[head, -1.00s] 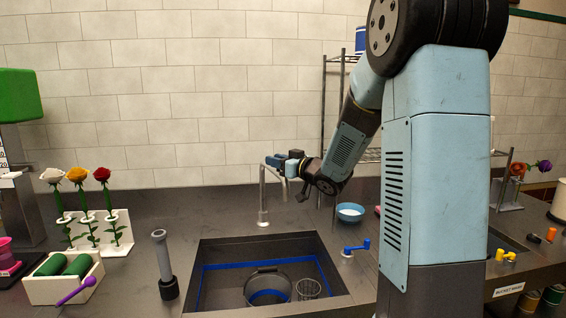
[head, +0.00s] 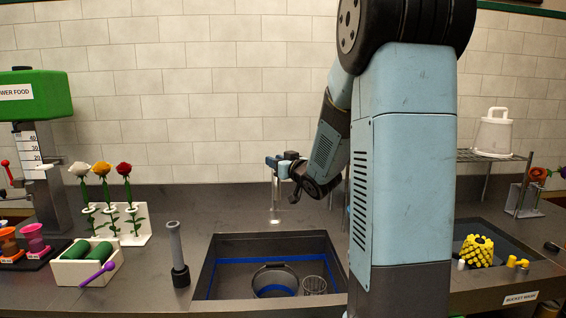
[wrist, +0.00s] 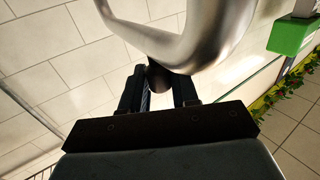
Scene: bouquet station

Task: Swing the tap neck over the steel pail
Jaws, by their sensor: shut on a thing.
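The tap (head: 274,205) stands as a slim steel post on the counter behind the sink, with its bent neck at the top. My gripper (head: 283,162) is at the top of the neck. In the wrist view the thick steel neck (wrist: 190,45) curves close in front of my gripper (wrist: 158,88), whose fingers are shut around a dark part below the neck. The steel pail (head: 275,269) stands in the sink, in front of and below the tap, with a blue band showing. Its front is partly hidden by the sink edge. I cannot tell whether the neck's outlet is over the pail.
A clear ribbed beaker (head: 314,285) stands right of the pail in the sink (head: 205,275). A grey upright tool (head: 176,250), a white box with green rolls (head: 70,272) and roses in a white stand (head: 135,226) are to the left.

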